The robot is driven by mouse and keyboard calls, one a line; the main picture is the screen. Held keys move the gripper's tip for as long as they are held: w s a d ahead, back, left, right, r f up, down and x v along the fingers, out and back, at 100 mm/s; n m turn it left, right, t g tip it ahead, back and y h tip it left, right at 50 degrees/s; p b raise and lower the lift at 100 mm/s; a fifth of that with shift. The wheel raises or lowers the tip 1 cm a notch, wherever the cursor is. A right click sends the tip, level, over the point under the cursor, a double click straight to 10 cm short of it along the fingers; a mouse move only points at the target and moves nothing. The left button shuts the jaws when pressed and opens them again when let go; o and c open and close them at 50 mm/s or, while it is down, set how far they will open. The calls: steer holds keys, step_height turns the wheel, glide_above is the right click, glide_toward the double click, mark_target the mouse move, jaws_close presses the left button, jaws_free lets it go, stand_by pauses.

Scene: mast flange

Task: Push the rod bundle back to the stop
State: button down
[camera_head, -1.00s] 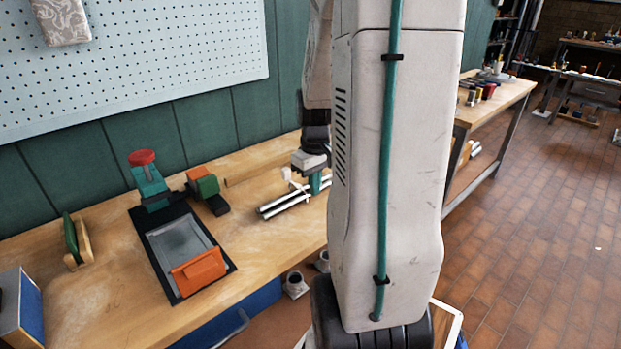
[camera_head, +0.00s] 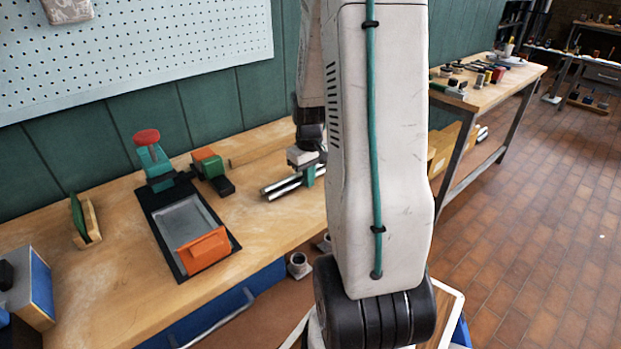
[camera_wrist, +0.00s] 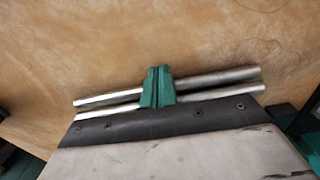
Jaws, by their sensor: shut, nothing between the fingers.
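The rod bundle (camera_head: 283,187) is a few silver rods lying side by side on the wooden bench, right of the tray. In the wrist view two rods (camera_wrist: 215,79) run nearly level across the picture, behind my green fingers. My gripper (camera_head: 310,175) points down at the bundle; its green fingers (camera_wrist: 157,90) are shut together with nothing between them. They cover the middle of the rods in the wrist view. I cannot tell whether they touch the rods. My arm hides the bundle's right end in the head view. I cannot identify the stop with certainty.
Left of the rods are an orange-and-green block (camera_head: 208,165) and a dark-edged tray (camera_head: 150,222) with an orange piece. Bare bench (camera_head: 245,205) lies between tray and rods.

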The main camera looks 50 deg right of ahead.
mark_target(277, 163)
steer(key=w+d, duration=0.1)
steer(key=w, duration=0.4)
steer(key=w+d, duration=0.1)
steer(key=w, duration=0.4)
steer(key=w+d, duration=0.1)
steer(key=w, duration=0.4)
steer(key=shift+w+d, duration=0.25)
steer(key=shift+d, duration=0.1)
steer(key=s, duration=0.1)
steer(key=s+r, duration=0.1)
steer(key=s, duration=0.2)
steer(key=shift+s+a+r, duration=0.1)
steer(key=shift+a+r, duration=0.05)
steer(key=shift+a, duration=0.2)
step_height(277, 163, up, 9)
steer(key=shift+a, duration=0.1)
